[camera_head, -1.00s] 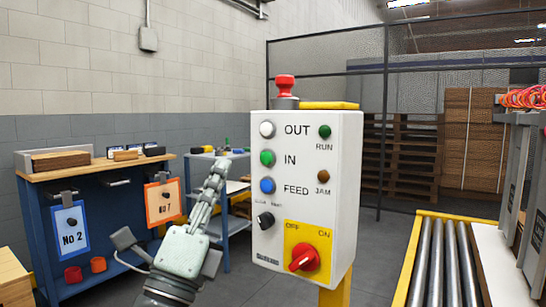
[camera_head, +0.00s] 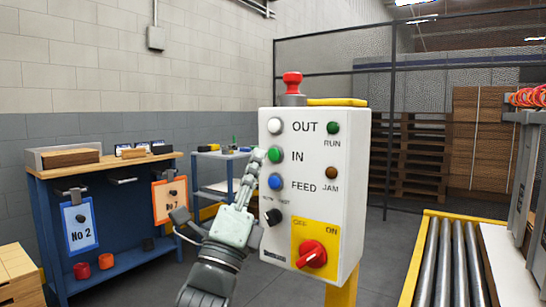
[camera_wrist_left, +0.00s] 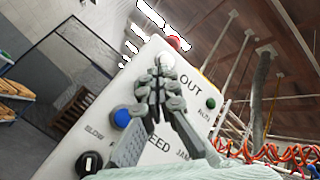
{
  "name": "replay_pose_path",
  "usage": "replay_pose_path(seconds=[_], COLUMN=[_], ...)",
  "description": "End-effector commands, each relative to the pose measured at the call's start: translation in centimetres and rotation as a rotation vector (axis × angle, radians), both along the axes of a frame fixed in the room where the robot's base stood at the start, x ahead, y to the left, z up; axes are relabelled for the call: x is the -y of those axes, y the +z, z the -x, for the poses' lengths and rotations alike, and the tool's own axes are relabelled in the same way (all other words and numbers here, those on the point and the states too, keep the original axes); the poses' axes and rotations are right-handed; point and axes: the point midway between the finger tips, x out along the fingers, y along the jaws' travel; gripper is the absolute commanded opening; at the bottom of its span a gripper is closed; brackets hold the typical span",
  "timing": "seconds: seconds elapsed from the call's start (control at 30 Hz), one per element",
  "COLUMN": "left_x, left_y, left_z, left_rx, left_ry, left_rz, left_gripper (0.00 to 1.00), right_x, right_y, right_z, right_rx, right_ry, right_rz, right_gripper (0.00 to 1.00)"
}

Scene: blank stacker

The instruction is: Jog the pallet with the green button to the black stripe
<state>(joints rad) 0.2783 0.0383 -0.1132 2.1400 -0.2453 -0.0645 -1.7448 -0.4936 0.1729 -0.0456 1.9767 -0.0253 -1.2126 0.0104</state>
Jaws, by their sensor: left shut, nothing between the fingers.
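The white control box (camera_head: 345,150) stands upright in the middle of the head view. Its green button (camera_head: 275,156), labelled IN, sits between the white OUT button (camera_head: 274,126) and the blue FEED button (camera_head: 275,182). My left gripper (camera_head: 258,155) is shut and empty, its tip just left of the green button. In the left wrist view, the closed fingers (camera_wrist_left: 164,66) point at the panel and hide the green button; the white button's edge and the blue button (camera_wrist_left: 122,118) show. Contact cannot be told. The pallet being jogged and the black stripe cannot be made out. My right gripper is out of view.
A red mushroom knob (camera_head: 292,84) tops the box. A black selector (camera_head: 272,217) and red OFF/ON switch (camera_head: 312,253) sit low on its face. A roller conveyor (camera_head: 449,262) is at right, a blue workbench (camera_head: 115,225) at left. Wooden pallets stand behind the mesh fence.

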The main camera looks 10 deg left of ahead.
Motion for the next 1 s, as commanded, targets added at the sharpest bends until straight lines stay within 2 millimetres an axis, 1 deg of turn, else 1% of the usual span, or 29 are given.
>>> replay_pose_path(seconds=[0.1,0.23,1.0], left_x=[0.34,0.51,0.51], left_y=[0.06,0.07,0.05], left_z=[-0.88,-1.27,-1.34], left_rx=[0.001,0.002,0.001], left_ry=[0.0,-0.001,0.0], left_rz=[0.0,0.0,0.0], left_gripper=[0.0,0.0,0.0], right_x=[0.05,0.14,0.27], right_y=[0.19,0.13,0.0], right_z=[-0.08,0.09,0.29], right_rx=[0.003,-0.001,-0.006], right_ry=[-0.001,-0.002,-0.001], right_rz=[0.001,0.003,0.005], right_gripper=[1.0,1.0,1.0])
